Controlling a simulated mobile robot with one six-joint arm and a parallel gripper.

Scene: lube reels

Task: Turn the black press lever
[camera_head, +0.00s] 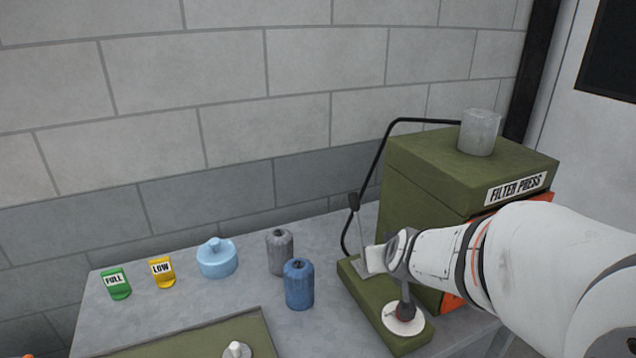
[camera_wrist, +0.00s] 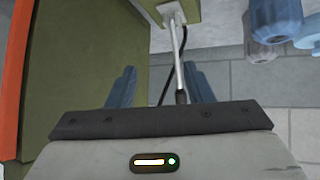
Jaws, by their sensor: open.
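The press lever, a thin grey rod with a black grip (camera_head: 354,201), stands at the back of the green base of the filter press in the head view. The rod is nearer the right finger; contact cannot be told.
The green filter press (camera_head: 430,180) carries a grey cylinder (camera_head: 479,132). A black cable (camera_head: 380,150) loops behind the lever. A dark hub on a white disc (camera_head: 404,320) sits on the base. Blue (camera_head: 299,284) and grey (camera_head: 280,252) bottles stand left of it.

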